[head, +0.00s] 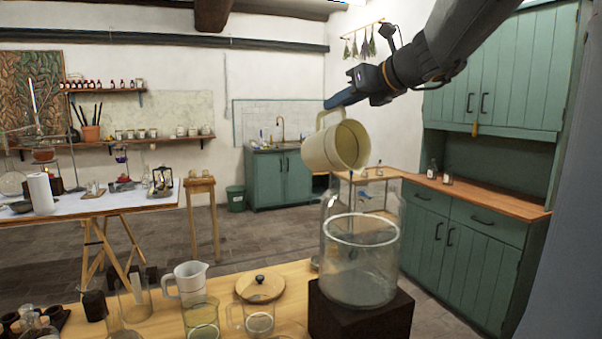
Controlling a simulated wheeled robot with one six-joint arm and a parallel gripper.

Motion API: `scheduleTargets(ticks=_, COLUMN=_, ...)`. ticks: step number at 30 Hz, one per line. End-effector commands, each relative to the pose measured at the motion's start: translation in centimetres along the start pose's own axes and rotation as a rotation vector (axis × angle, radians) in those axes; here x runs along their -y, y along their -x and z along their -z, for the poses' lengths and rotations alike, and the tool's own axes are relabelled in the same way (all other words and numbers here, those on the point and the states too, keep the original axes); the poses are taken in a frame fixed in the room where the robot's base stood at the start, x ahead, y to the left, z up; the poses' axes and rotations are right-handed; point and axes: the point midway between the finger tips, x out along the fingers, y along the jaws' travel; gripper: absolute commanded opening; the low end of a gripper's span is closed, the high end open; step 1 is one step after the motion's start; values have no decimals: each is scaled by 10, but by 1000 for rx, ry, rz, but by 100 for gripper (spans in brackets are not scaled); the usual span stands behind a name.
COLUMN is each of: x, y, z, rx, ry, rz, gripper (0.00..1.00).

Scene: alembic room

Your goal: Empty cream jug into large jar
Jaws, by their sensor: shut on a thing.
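The cream jug (325,150) is in the air, tilted far over with its open mouth facing down and to the right. My gripper (334,101) is shut on its handle, which is at the jug's upper left. The large jar (361,265) is clear glass and stands upright on a dark block (360,318). The jug's mouth is above the jar's upper part, apart from it. A pale ring shows inside the jar about a third of the way down. I cannot tell whether anything is flowing, or what is left in the jug.
On the wooden table (225,281), left of the jar, are a white jug (189,281), a round wooden lid (260,286) and several glass vessels. Green cabinets (460,240) stand at the right. A white-topped table (110,201) is at the back left.

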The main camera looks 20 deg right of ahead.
Motion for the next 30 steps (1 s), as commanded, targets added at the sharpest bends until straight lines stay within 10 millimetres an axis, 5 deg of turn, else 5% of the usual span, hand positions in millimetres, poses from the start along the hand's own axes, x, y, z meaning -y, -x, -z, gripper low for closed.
scheduleTargets(ticks=30, x=0, y=-44, z=2, rx=-210, ry=-2, rz=14, gripper=0)
